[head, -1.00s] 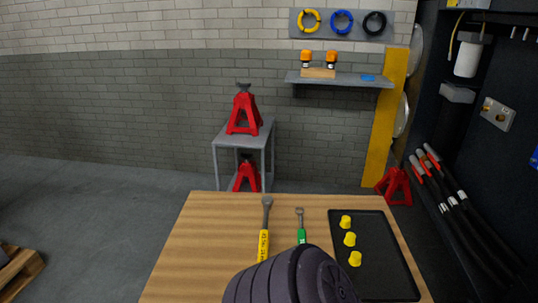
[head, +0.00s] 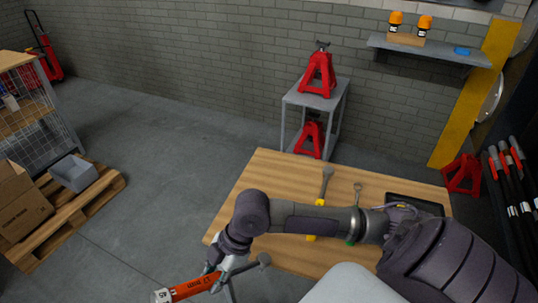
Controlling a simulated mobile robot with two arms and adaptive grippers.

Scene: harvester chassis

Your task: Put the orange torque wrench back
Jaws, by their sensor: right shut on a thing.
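The orange torque wrench (head: 190,289) is at the bottom of the head view, left of the wooden table. Its orange handle points to the lower left and its round grey head shows on the right. My right gripper (head: 214,280) is shut around the wrench near the handle's upper end and holds it clear of the table, over the floor side. My right arm reaches across the table from the right. My left gripper is not in view.
The wooden table (head: 262,178) carries a yellow-handled wrench (head: 326,185), a green-handled wrench (head: 357,192) and a black tray (head: 415,204), partly hidden by my arm. Red jack stands (head: 318,74) occupy a grey stand behind. A pallet (head: 105,196) with boxes lies left; floor between is clear.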

